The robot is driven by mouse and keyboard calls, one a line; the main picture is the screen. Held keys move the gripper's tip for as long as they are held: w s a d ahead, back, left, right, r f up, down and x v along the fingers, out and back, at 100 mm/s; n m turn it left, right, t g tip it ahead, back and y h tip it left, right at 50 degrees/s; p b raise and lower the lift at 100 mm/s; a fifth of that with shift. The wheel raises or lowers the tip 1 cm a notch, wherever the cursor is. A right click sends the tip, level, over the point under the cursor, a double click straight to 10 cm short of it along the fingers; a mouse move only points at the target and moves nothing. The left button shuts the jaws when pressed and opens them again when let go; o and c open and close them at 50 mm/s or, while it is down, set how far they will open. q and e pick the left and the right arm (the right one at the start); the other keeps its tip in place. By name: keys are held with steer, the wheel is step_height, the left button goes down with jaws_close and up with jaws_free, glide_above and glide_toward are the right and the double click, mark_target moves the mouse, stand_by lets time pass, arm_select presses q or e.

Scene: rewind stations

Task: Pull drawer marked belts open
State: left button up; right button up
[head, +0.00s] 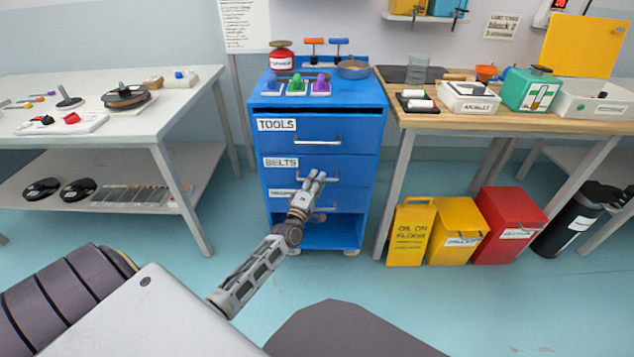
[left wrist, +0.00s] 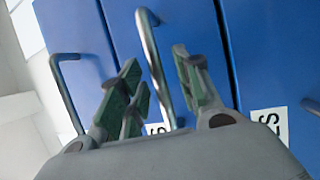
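The blue drawer marked BELTS (head: 353,165) is the second one down in the blue cabinet (head: 378,130), and it looks shut. Its metal bar handle (head: 334,178) is partly hidden by my left gripper (head: 316,175). In the left wrist view, my left gripper (left wrist: 160,85) is open, with green-padded fingers on either side of a handle (left wrist: 152,55). Gaps show between the bar and the fingers. My right gripper is not in view.
The TOOLS drawer (head: 350,130) is above; a lower drawer's label is partly covered by my arm. A white table (head: 150,122) stands left, a wooden bench (head: 430,118) right. Yellow (head: 456,228) and red (head: 510,222) bins stand right. Floor before the cabinet is clear.

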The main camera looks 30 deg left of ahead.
arm_select(q)
steer(key=shift+w+r, duration=0.1)
steer(key=shift+w, duration=0.2)
steer(key=shift+c, duration=0.3)
jaws_close()
